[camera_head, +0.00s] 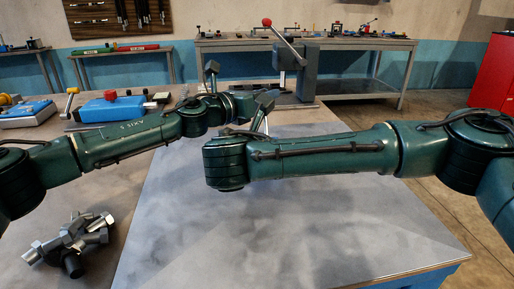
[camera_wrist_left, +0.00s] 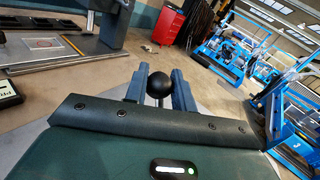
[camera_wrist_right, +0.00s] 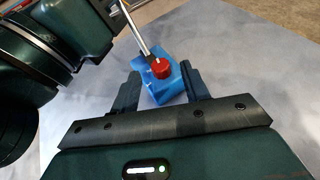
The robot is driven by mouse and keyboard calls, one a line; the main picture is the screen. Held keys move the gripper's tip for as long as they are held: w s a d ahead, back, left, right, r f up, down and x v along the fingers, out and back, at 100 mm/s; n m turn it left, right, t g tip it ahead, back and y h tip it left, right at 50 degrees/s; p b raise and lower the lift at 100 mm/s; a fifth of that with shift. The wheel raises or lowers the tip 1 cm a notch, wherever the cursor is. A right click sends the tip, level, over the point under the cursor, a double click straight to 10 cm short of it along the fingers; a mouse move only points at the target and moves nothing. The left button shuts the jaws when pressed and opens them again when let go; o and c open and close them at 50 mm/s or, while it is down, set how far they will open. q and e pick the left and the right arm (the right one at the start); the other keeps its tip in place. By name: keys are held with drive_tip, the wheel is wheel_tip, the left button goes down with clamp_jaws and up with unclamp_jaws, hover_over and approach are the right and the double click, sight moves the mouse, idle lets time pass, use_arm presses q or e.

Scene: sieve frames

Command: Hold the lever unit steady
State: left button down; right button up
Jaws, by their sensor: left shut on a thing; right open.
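The lever unit shows in the right wrist view as a blue block (camera_wrist_right: 163,86) with a red cap (camera_wrist_right: 161,68) and a silver lever rod (camera_wrist_right: 137,30) leaning up to the left. My right gripper (camera_wrist_right: 160,75) is open, with a finger on either side of the block in that view; whether they touch it I cannot tell. My left gripper (camera_head: 264,99) is shut on the lever's black ball knob (camera_wrist_left: 159,86), seen between its fingers in the left wrist view. In the head view the right arm's wrist hides the blue block and the right gripper.
A pile of dark metal fittings (camera_head: 72,242) lies on the table at the near left. Another blue unit (camera_head: 108,108) stands at the table's far left. The grey mat (camera_head: 290,225) is clear in front of my right arm. A back bench (camera_head: 340,44) stands beyond.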

drive_tip(key=v, duration=0.9)
drive_tip(key=shift+s+r, duration=0.2)
drive_tip(key=shift+s, duration=0.1)
drive_tip(key=w+d+r+m+g+y, duration=0.3)
drive_tip(key=w+r+m+g, duration=0.15)
drive_tip(key=m, duration=0.85)
drive_tip(key=w+d+r+m+g+y, duration=0.3)
drive_tip(key=d+m+g, duration=0.15)
drive_tip(key=m, duration=0.75)
drive_tip(key=shift+m, duration=0.3)
drive_tip(key=x, duration=0.8)
drive_tip(key=a+x, duration=0.1)
drive_tip(key=x, duration=0.3)
drive_tip(key=shift+a+f, duration=0.1)
drive_tip(key=shift+a, duration=0.05)
drive_tip(key=shift+c, duration=0.4)
